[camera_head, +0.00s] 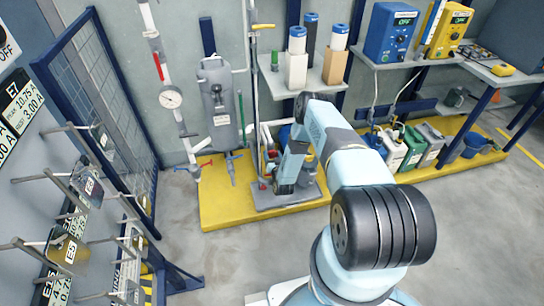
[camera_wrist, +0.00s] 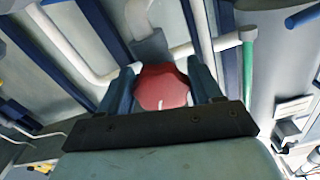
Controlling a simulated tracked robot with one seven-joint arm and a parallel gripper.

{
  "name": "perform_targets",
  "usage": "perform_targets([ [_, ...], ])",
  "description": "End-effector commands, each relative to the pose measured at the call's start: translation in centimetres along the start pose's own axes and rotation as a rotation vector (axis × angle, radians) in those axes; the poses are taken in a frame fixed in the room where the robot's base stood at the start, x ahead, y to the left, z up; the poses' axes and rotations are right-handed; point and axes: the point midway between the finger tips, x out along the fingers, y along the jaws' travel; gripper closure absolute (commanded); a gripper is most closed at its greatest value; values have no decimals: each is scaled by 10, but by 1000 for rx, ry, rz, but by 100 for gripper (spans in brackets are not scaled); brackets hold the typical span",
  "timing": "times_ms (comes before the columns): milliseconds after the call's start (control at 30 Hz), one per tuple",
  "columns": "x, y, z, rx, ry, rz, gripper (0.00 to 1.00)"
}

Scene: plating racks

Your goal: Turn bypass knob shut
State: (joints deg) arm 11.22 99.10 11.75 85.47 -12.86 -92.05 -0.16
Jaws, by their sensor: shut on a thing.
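The red bypass knob (camera_wrist: 163,88), with a lobed rim and a short white mark on its face, shows in the middle of the wrist view. My gripper (camera_wrist: 161,76) is shut on it, with one blue-grey finger on each side. Grey pipework is behind the knob. In the head view my arm bends down towards the pump and piping on the yellow platform (camera_head: 226,207). My arm's end hides much of that area, and the grip on the knob cannot be made out there.
A grey tank (camera_head: 217,95) and a pipe with a round gauge (camera_head: 171,97) stand left of my arm. A shelf (camera_head: 310,80) with filter cylinders is above. Jugs (camera_head: 413,148) stand to the right. A rack panel (camera_head: 45,150) is at far left. The right floor is clear.

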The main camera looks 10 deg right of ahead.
Motion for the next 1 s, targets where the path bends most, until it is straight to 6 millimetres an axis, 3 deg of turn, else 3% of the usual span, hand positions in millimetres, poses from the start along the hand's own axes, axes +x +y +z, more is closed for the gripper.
perform_targets([
  [167,0,0,0,-56,-1,-1,66],
  [600,0,2,0,-469,-1,-2,66],
  [967,0,3,0,-492,0,0,66],
  [1000,0,3,0,-492,0,0,32],
])
